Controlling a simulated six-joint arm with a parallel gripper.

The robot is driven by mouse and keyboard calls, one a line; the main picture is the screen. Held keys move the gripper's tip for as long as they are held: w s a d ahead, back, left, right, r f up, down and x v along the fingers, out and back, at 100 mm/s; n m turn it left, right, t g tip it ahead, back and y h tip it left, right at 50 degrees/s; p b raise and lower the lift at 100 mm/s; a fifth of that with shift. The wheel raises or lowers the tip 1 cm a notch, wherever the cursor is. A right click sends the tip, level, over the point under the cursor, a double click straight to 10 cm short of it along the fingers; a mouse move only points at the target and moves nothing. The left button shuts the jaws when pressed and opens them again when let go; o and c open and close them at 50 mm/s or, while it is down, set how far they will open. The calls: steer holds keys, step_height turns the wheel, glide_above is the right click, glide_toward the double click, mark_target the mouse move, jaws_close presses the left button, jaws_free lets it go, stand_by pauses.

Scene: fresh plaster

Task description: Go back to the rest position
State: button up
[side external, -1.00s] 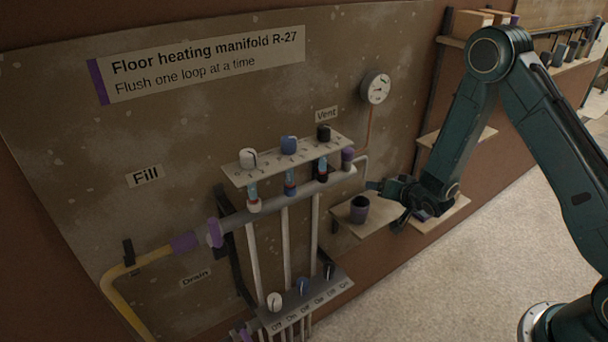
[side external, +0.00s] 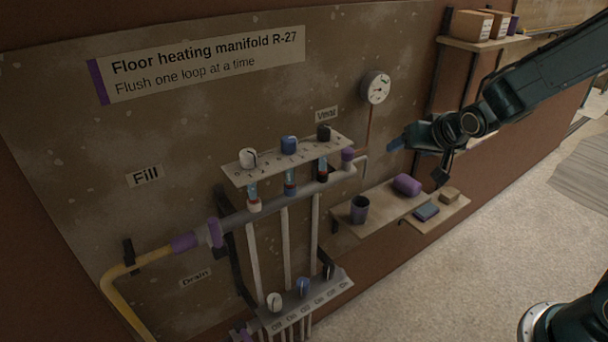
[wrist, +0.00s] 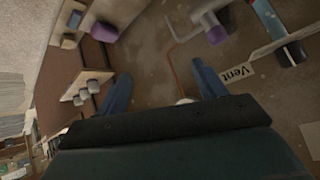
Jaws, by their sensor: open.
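My gripper (side external: 418,158) is raised in front of the board, right of the manifold and above the small shelf. Its jaws are open, with two blue fingers apart in the wrist view (wrist: 160,90) and nothing between them. The manifold (side external: 285,205) has white, blue and dark knobs along its top plate and again along its bottom plate. A round gauge (side external: 376,87) is on the board up and left of my gripper. The Vent label (side external: 326,115) also shows at the right of the wrist view (wrist: 238,72).
An upper shelf with boxes (side external: 470,23) stands behind my arm.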

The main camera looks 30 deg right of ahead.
steer(key=s+a+r+n+g+y, duration=0.1)
steer(key=s+a+r+n, duration=0.1)
steer(key=s, duration=0.6)
steer(key=s+a+r+n+g, duration=0.1)
steer(key=s+a+r+n, duration=0.1)
steer(key=s+r, duration=0.3)
steer(key=s+a+r+n+g+y, duration=0.1)
steer(key=s+a+r+n, duration=0.1)
steer(key=s, duration=1)
steer(key=shift+r+y, duration=0.3)
steer(key=shift+r, duration=0.4)
steer(key=shift+a, duration=0.1)
steer(key=shift+c, duration=0.2)
